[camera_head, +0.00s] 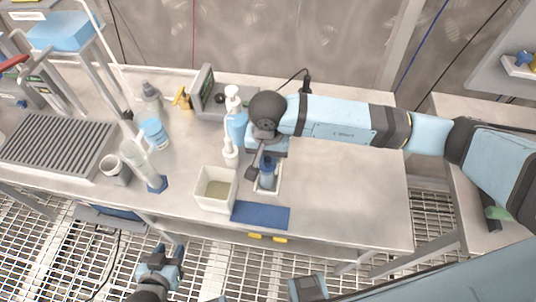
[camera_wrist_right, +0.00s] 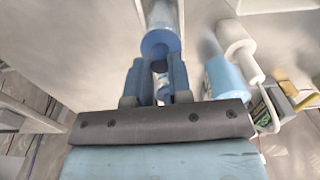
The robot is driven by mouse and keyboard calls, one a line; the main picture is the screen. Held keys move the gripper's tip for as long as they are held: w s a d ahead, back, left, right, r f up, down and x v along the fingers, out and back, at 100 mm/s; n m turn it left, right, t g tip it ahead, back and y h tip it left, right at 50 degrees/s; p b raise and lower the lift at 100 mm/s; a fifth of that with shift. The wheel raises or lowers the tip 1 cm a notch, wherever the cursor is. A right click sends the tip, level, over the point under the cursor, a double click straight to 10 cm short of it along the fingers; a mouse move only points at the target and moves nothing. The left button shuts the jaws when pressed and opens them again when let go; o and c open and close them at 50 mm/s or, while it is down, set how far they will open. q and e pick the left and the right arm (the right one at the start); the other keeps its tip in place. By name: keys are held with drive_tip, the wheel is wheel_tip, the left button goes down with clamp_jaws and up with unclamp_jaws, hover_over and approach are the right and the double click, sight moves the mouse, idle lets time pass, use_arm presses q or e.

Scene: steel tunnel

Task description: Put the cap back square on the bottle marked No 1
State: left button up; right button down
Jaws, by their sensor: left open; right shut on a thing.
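My right gripper (camera_wrist_right: 157,72) is shut on a small piece, taken to be the cap (camera_wrist_right: 163,88), mostly hidden between its blue fingers. In the right wrist view a cylinder with a blue end (camera_wrist_right: 160,42) lies just past the fingertips. No label reading No 1 is legible, and I cannot tell whether cap and bottle touch. My left gripper (camera_head: 160,262) is open and empty, low at the front left, off the table.
A white box (camera_head: 204,203) and a blue mat (camera_head: 260,215) lie at the front edge. A blue pump bottle (camera_head: 237,128) stands close to the right gripper. A clear cylinder (camera_head: 137,158) and a jar (camera_head: 155,133) stand left. The table's right half (camera_head: 345,190) is clear.

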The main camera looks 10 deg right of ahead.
sight(268, 159)
drive_tip(key=shift+c, duration=1.6)
unclamp_jaws()
drive_tip(key=shift+r, duration=0.15)
drive_tip(key=shift+r+p, duration=1.05)
drive_tip(key=shift+r, duration=2.3)
